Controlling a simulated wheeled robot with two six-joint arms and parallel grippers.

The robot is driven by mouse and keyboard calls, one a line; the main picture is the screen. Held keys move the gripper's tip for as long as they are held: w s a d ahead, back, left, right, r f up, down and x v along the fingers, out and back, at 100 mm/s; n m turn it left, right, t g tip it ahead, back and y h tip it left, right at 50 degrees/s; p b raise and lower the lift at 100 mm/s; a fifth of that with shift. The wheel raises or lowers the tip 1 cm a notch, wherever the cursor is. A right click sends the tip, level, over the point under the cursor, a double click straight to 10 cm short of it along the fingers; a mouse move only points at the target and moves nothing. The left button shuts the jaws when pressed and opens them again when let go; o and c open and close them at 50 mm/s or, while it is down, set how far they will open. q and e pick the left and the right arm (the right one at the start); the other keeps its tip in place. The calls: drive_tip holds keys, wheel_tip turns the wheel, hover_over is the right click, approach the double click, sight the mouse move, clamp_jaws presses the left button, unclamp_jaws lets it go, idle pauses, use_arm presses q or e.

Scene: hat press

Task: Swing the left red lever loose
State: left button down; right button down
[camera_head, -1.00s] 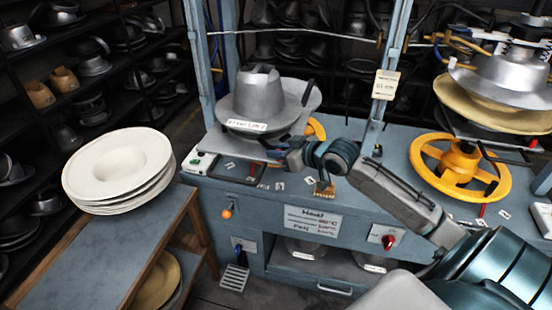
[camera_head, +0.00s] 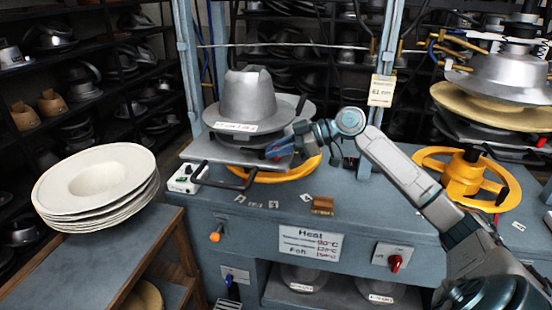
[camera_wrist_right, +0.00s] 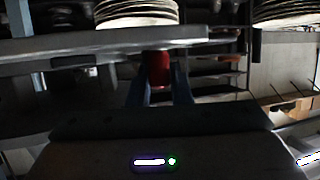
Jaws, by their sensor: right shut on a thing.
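The left press carries a silver hat mould (camera_head: 247,96) on a flat metal plate (camera_head: 215,153). My right gripper (camera_head: 278,150) comes in from the right at the plate's right edge, just below the mould's brim. In the right wrist view, the red lever (camera_wrist_right: 158,70) stands between the two fingers under a plate edge (camera_wrist_right: 100,46), and the gripper is shut on it. In the head view the lever is mostly hidden by the gripper. My left gripper is not in view.
A yellow handwheel (camera_head: 285,174) sits under the left plate, and a black bar handle (camera_head: 215,180) juts out in front. The right press (camera_head: 505,80) has its own yellow wheel (camera_head: 465,180). White hat blanks (camera_head: 97,178) are stacked on a side table at left.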

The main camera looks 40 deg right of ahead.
drive_tip(key=shift+n+g, duration=0.3)
drive_tip(key=c, duration=1.3)
unclamp_jaws()
drive_tip(key=shift+w, duration=0.1)
drive_tip(key=shift+c, duration=0.2)
drive_tip(key=shift+d, duration=0.1)
drive_tip(key=shift+s+d+b, duration=0.3)
drive_tip(key=shift+d+b, duration=0.2)
drive_tip(key=shift+b, duration=0.1)
drive_tip(key=b+v, duration=0.6)
drive_tip(key=v, duration=0.3)
drive_tip(key=shift+d+r+b, duration=0.15)
drive_tip(key=shift+d+b, duration=0.15)
drive_tip(key=shift+s, duration=0.1)
